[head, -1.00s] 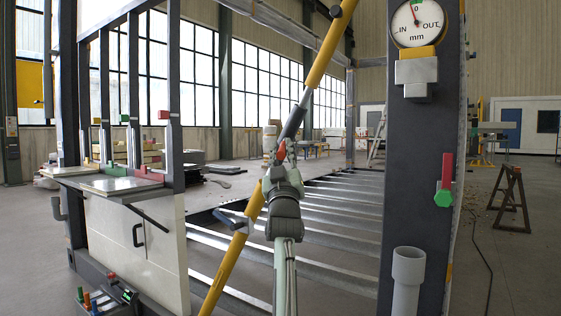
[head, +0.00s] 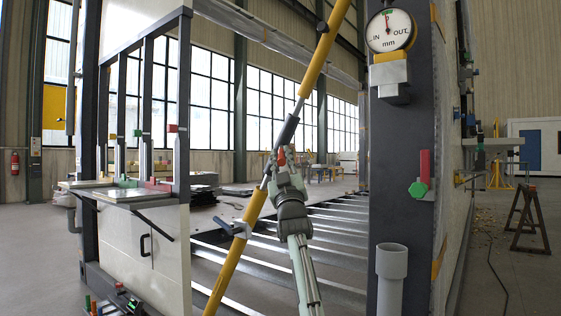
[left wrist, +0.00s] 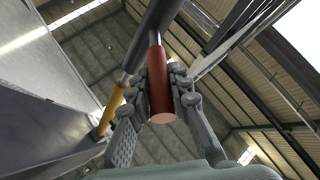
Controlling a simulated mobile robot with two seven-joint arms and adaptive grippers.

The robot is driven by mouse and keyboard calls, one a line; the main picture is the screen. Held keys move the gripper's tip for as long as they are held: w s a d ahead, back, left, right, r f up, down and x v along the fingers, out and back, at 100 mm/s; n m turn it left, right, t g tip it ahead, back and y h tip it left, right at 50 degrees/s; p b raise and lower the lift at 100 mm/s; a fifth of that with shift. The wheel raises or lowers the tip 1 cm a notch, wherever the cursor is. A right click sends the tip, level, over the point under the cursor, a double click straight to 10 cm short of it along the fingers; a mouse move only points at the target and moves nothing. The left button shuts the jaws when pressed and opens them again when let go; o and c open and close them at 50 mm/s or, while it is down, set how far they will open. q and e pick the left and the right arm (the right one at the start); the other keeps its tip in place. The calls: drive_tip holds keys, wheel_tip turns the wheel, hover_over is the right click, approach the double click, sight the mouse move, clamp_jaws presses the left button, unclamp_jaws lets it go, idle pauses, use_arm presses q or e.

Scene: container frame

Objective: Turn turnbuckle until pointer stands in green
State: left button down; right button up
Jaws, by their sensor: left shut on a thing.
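The turnbuckle is a dark sleeve (head: 288,131) between two yellow rods (head: 321,50) that run diagonally across the frame opening. My left gripper (head: 279,163) is at the sleeve's lower end, shut on its red handle (head: 281,156). In the left wrist view the red handle (left wrist: 159,88) stands between the two grey fingers (left wrist: 157,98), and the dark sleeve is behind it. The dial gauge (head: 390,31) hangs on the dark post at upper right. Its red pointer is near upright, by the small green mark at the top; the exact alignment is too small to tell. My right gripper is not in view.
The dark post (head: 400,140) carries a red lever with a green knob (head: 420,180) and a grey tube (head: 391,265). A shelf with small clamps (head: 120,192) is at left. Metal slats (head: 330,245) cross the floor behind my arm.

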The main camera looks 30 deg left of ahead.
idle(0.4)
use_arm(q)
drive_tip(key=c, duration=1.4)
unclamp_jaws()
drive_tip(key=shift+f, duration=0.1)
drive_tip(key=v, duration=1.2)
drive_tip(key=shift+s, duration=0.1)
